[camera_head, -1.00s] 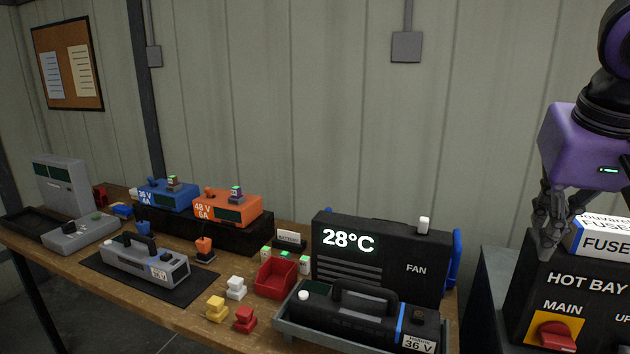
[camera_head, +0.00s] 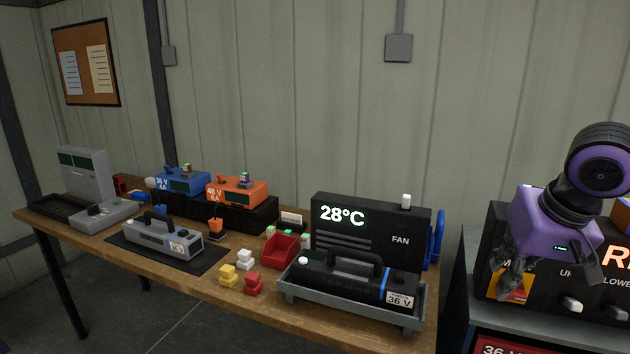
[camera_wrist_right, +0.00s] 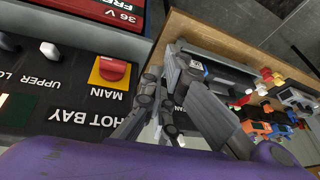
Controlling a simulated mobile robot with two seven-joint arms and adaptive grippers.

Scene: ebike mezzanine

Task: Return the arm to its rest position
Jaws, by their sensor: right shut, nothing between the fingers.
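My right gripper (camera_head: 512,280) is at the right of the head view, in front of the left part of the black hot bay panel (camera_head: 560,262). It is shut and holds nothing. In the right wrist view its fingers (camera_wrist_right: 150,115) show in the middle, with the panel's red main switch (camera_wrist_right: 112,69) to their left and the workbench beyond to the right. In the head view the gripper covers most of that switch. My left gripper is in neither view.
The wooden workbench (camera_head: 180,290) carries a black fan unit (camera_head: 415,222), a 36 V battery in a grey tray (camera_head: 350,308), a red bin (camera_head: 280,250), blue (camera_head: 182,180) and orange (camera_head: 237,190) chargers, and a grey battery (camera_head: 160,238). Free air lies above the bench.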

